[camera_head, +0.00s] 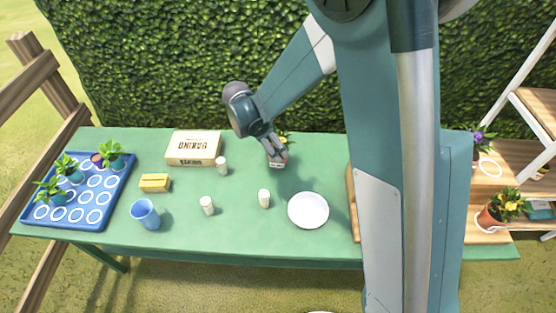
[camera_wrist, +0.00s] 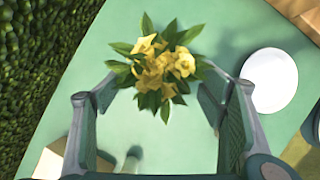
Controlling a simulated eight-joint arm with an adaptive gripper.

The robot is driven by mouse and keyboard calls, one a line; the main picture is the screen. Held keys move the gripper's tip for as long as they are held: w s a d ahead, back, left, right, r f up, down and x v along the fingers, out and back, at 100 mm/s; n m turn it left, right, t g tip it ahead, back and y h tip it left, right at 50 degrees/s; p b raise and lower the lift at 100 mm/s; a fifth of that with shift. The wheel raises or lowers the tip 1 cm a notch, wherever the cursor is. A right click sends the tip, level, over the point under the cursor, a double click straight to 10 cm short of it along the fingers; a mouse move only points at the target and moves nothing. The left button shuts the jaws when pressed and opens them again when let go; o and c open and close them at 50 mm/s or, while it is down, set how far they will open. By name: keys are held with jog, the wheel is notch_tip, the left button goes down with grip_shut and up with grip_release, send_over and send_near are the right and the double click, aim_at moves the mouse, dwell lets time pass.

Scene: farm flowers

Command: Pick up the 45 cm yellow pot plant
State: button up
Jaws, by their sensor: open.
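A plant with yellow flowers and green leaves (camera_wrist: 160,72) is in the wrist view, centred just ahead of the gap between my fingers. In the head view a bit of its yellow bloom (camera_head: 284,139) shows behind my gripper (camera_head: 274,152), over the back middle of the green table. My gripper (camera_wrist: 158,98) is open, with one finger on each side of the plant and visible space between. The pot is mostly hidden. A second yellow-flowered plant in a terracotta pot (camera_head: 489,216) stands at the far right.
A white plate (camera_head: 308,210) and several small white cups, one at front centre (camera_head: 264,198), stand nearby on the green table (camera_head: 240,233). A box (camera_head: 194,147), a yellow block (camera_head: 155,182), a blue cup (camera_head: 145,213) and a blue tray (camera_head: 92,224) with seedlings are left. A hedge (camera_head: 170,60) rises behind.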

jog(key=shift+f, duration=0.2)
jog(key=shift+b+x, duration=0.65)
jog(key=shift+x, duration=1.9)
jog(key=shift+d, duration=0.1)
jog(key=c, duration=1.2)
jog(key=shift+r, duration=0.1)
jog(key=shift+r+p, duration=0.95)
jog(key=shift+r, duration=4)
